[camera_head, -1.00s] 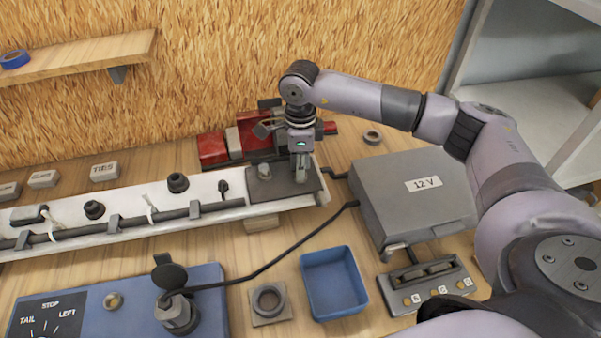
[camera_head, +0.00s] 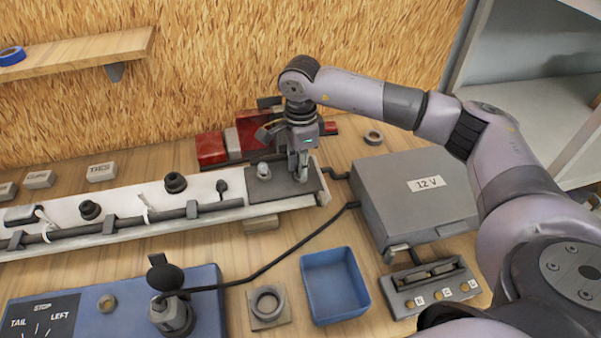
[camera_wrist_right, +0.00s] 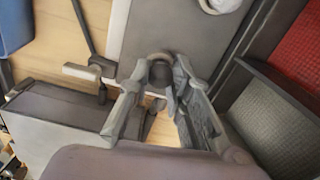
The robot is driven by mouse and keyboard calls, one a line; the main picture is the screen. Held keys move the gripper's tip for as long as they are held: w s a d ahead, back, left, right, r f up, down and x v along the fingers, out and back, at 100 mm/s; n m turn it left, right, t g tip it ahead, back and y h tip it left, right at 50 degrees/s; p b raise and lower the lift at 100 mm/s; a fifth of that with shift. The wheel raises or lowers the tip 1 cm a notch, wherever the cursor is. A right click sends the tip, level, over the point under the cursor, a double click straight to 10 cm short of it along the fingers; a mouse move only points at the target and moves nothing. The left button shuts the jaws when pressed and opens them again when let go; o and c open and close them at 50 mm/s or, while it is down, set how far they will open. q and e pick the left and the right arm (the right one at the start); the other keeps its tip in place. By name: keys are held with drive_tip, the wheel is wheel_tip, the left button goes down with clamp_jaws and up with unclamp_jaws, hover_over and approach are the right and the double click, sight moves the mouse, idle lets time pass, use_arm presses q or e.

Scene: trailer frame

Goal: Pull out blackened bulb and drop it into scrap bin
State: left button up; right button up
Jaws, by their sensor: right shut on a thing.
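My right gripper (camera_head: 299,172) points down over the right part of a dark grey plate (camera_head: 283,188) at the end of the white rail. In the right wrist view, its fingers (camera_wrist_right: 161,78) are shut on a small dark round thing, taken as the blackened bulb (camera_wrist_right: 160,73). A lighter ring sits around it at the plate. I cannot tell whether the bulb is still seated. A pale second bulb (camera_head: 263,169) stands left of the gripper on the same plate. An open, empty blue bin (camera_head: 350,312) stands at the front. My left gripper is out of view.
A grey 12 V box (camera_head: 415,200) stands right of the plate. A black cable (camera_head: 275,264) crosses the bench from it to the blue panel (camera_head: 208,318). Red lamp parts (camera_head: 212,150) lie behind the rail. A ring on a square base (camera_head: 267,304) sits beside the bin.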

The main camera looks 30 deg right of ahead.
drive_tip(key=shift+n, duration=0.3)
drive_tip(key=shift+f+n+b, duration=0.1)
drive_tip(key=shift+n+b, duration=0.4)
drive_tip(key=shift+n, duration=0.1)
drive_tip(key=shift+n+b, duration=0.6)
drive_tip(key=shift+n, duration=0.6)
drive_tip(key=shift+r+p, duration=1.35)
drive_tip(key=shift+r, duration=1.25)
